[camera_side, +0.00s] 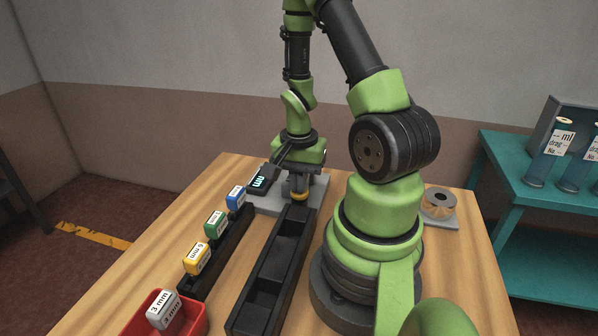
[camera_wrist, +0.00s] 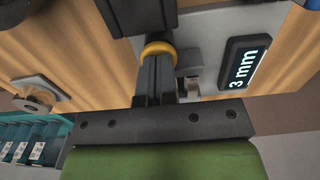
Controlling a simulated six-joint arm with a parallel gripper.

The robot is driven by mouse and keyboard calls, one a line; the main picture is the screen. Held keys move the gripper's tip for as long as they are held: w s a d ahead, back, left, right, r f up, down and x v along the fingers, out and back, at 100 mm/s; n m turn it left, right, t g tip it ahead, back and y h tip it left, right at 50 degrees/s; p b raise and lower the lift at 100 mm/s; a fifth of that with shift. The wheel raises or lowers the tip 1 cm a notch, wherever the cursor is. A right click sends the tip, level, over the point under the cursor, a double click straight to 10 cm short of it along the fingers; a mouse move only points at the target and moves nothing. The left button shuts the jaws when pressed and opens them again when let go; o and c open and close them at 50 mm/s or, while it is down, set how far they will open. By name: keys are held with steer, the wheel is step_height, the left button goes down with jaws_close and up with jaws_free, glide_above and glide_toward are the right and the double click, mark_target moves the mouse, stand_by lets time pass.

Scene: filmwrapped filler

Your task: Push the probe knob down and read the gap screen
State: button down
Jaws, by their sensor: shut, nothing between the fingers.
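The gap screen (camera_wrist: 246,62) reads "3 mm" in the wrist view. In the side view the screen (camera_side: 262,178) is lit, tilted and small. The probe (camera_side: 299,187) is a grey upright piece with a yellow ring, standing beside the screen on a grey base plate (camera_side: 265,208). The yellow ring (camera_wrist: 158,48) shows at my fingertips in the wrist view. My gripper (camera_wrist: 156,72) is shut and empty, its fingers right over the probe. In the side view my gripper (camera_side: 298,172) is directly above the probe. The knob's top and the exact contact are hidden.
Blue (camera_side: 236,197), green (camera_side: 214,224) and yellow (camera_side: 197,259) blocks stand along a black rack (camera_side: 225,257). A "3 mm" block (camera_side: 163,310) sits in a red tray (camera_side: 194,327). A long black trough (camera_side: 244,317) runs in front of the probe. A round roll (camera_side: 438,203) stands at right.

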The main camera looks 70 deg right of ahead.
steer(key=shift+f, duration=0.2)
steer(key=shift+w+d+r, duration=0.1)
steer(key=shift+r, duration=0.3)
step_height(320, 180, up, 14)
steer(key=shift+f, duration=0.2)
stand_by(0.7)
steer(key=a+r+n+t+y, duration=0.1)
steer(key=a+r+n+t, duration=0.2)
steer(key=a+r+n, duration=0.2)
steer(key=s+a+r+n+t+y, duration=0.1)
steer(key=a+r+n+t, duration=0.3)
steer(key=a+n, duration=0.5)
steer(key=a+r, duration=0.1)
steer(key=a, duration=0.2)
steer(key=shift+a+r, duration=0.25)
steer(key=shift+a, duration=0.1)
